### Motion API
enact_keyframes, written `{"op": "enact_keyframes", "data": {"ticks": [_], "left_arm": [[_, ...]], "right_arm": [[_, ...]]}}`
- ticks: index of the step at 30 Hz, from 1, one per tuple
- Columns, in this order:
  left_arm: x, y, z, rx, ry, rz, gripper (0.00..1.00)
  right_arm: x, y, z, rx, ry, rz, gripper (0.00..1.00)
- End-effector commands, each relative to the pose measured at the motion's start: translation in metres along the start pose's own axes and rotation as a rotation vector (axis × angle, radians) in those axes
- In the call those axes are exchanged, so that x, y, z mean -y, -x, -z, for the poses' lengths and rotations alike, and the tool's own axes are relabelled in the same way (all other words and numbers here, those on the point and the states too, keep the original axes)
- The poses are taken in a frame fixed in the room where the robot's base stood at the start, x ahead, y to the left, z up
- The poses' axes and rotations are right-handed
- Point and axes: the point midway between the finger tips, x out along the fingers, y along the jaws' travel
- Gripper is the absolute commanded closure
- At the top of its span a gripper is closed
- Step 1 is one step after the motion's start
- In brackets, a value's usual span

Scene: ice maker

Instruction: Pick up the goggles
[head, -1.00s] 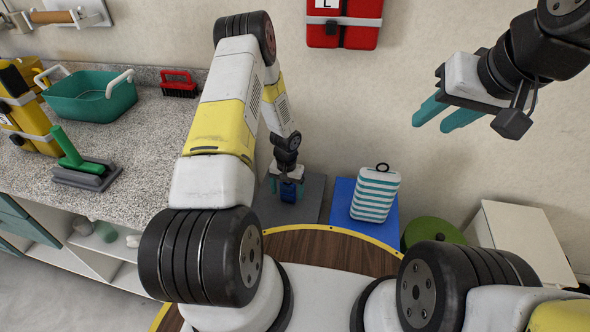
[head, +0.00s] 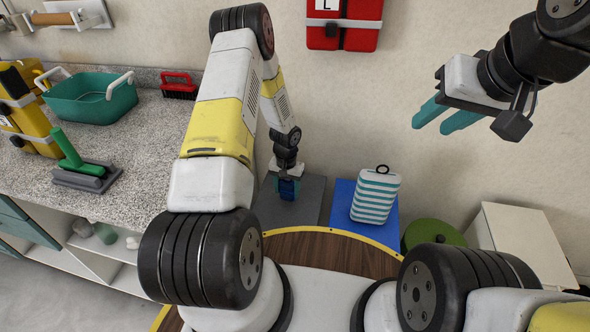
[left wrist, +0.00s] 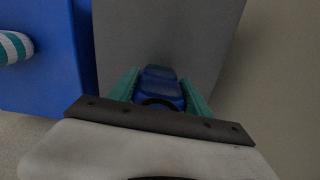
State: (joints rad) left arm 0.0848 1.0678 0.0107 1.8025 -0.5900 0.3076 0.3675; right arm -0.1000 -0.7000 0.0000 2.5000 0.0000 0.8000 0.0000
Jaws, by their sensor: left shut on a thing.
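The blue goggles (head: 288,190) are at my left gripper (head: 287,186), low over the grey block beside the wall. In the left wrist view the goggles (left wrist: 160,85) show as dark blue lenses with a black strap loop, between the two teal fingers of my left gripper (left wrist: 160,92). The left gripper is shut on the goggles. Whether they still touch the grey surface cannot be told. My right gripper (head: 448,115) is up at the right in front of the wall, its teal fingers apart and empty.
The grey block (head: 310,205) is under the goggles. To its right is a blue block (head: 343,205) with a teal-striped case (head: 376,194). A green round object (head: 432,233) and a white box (head: 522,243) stand further right. A counter (head: 140,150) with a teal basket (head: 90,98) is at left.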

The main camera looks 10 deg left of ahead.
Motion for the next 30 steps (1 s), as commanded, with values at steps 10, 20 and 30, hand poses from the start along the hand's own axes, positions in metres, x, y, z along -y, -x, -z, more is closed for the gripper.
{"op": "enact_keyframes", "data": {"ticks": [10,20,30], "left_arm": [[-0.003,0.02,-0.06,0.005,-0.002,0.001,0.85],[-0.006,0.027,-0.138,0.003,0.001,0.001,0.85],[-0.007,0.029,-0.16,0.0,0.0,0.0,0.85]], "right_arm": [[0.0,0.0,0.0,0.0,0.0,0.0,0.64],[0.0,0.0,0.0,0.0,0.0,0.0,0.64],[0.0,0.0,0.0,0.0,0.0,0.0,0.64]]}}
